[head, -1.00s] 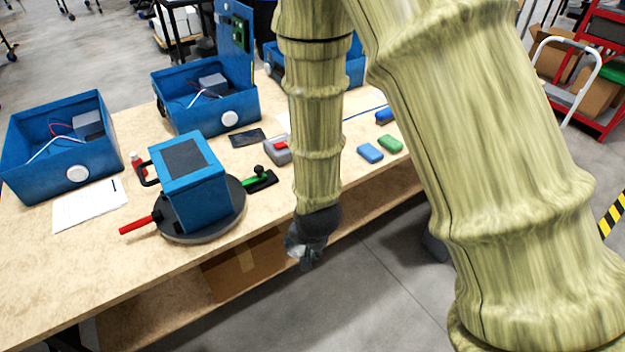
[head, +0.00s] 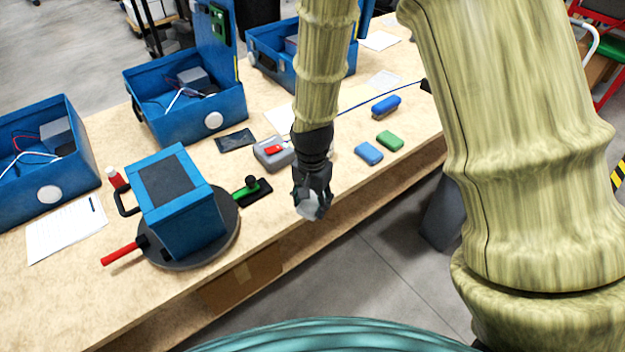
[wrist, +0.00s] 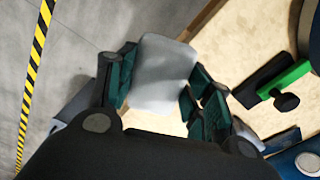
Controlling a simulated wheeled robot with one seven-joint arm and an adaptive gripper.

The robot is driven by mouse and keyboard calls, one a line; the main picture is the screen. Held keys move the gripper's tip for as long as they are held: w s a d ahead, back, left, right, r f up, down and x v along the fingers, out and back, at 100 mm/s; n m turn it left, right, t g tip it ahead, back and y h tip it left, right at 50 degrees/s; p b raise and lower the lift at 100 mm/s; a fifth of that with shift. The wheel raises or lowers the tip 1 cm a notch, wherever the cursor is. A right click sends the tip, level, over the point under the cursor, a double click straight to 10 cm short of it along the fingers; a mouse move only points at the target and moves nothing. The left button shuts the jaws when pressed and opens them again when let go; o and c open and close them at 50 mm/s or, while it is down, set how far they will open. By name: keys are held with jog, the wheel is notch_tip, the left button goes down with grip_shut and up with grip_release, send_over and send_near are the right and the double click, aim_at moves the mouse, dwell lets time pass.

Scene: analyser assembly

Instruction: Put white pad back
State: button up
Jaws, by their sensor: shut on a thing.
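My gripper (head: 312,204) is shut on the white pad (wrist: 162,75), with a finger on each side of it in the wrist view. The pad also shows pale at the fingertips in the head view (head: 309,211). My gripper holds it near the table's front edge, just right of the grey box with the red top. A blue pad (head: 369,153) and a green pad (head: 390,141) lie on the table (head: 300,250) to the right of my gripper.
A blue box on a round turntable (head: 180,205) stands at the left front, with a green-handled clamp (head: 252,190) beside it. Open blue cases (head: 185,105) stand behind. A dark blue block (head: 386,105) and a blue cable lie farther right. The table around the pads is clear.

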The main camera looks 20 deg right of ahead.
jog(key=w+d, duration=0.1)
jog(key=w, duration=0.2)
jog(key=w+f+p, duration=0.1)
jog(key=w, duration=0.2)
jog(key=w+d+p, duration=0.1)
jog(key=w, duration=0.2)
jog(key=shift+w+d+f, duration=0.25)
jog(key=shift+d, duration=0.1)
jog(key=shift+w+f, duration=0.2)
jog(key=shift+w, duration=0.15)
jog(key=shift+w+f, duration=0.1)
jog(key=shift+s+f+p, duration=0.2)
jog(key=shift+f+p, duration=0.1)
jog(key=shift+f, duration=0.05)
jog(key=shift+f+p, duration=0.35)
jog(key=shift+f, duration=0.9)
jog(key=o, duration=0.9)
jog(key=shift+w+f, duration=0.1)
jog(key=shift+r, duration=0.2)
